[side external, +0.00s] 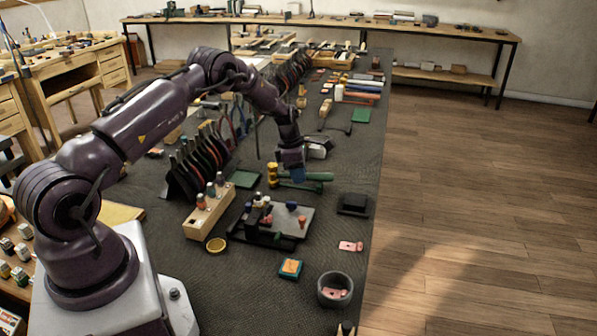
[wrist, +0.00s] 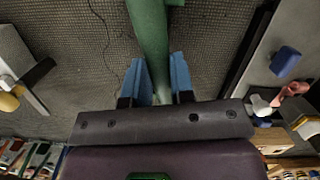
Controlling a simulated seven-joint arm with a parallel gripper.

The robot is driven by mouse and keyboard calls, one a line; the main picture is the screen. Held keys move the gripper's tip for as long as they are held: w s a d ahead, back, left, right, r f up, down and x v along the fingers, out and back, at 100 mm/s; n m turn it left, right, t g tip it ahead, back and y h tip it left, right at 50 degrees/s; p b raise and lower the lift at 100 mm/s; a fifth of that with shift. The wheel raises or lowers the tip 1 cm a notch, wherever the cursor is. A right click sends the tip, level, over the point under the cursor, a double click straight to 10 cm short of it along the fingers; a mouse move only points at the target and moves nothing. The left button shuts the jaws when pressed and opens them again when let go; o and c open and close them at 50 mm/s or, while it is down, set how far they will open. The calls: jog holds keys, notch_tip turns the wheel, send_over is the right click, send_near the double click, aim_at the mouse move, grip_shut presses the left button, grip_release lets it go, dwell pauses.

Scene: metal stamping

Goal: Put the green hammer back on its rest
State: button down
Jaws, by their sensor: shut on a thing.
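The green hammer (side external: 319,176) is in my gripper (side external: 291,174), over the middle of the dark bench top. Its green handle points right in the side view, and a brass-coloured head (side external: 272,173) shows to the left of the fingers. In the wrist view the green handle (wrist: 151,30) runs up from between the two blue fingers of my gripper (wrist: 163,80), which are shut on it. The head is not visible there. I cannot tell which object is the hammer's rest, nor how far the hammer is above the bench.
A plate with small tools and a black block (side external: 265,237) lies in front of the hammer. A wooden block with bottles (side external: 207,213) stands left, near a black rack (side external: 195,165). A dark block (side external: 353,204) and a grey bowl (side external: 335,290) are near the right edge.

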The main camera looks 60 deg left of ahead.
jog(key=c, duration=0.9)
grip_release()
jog(key=shift+f, duration=0.1)
notch_tip(320, 180, up, 13)
jog(key=s+a, duration=0.1)
jog(key=s, duration=0.1)
jog(key=s+d+r+m+t, duration=0.2)
jog(key=s+d+r+m, duration=0.7)
jog(key=s+d+m, duration=0.4)
jog(key=s+d+r+m+t+y, duration=0.1)
jog(key=s+d+r+m, duration=0.9)
jog(key=s+d+m, duration=0.3)
jog(key=shift+s+d+r+m+t, duration=0.3)
jog(key=shift+s+d+m+t, duration=0.1)
jog(key=shift+m, duration=1.3)
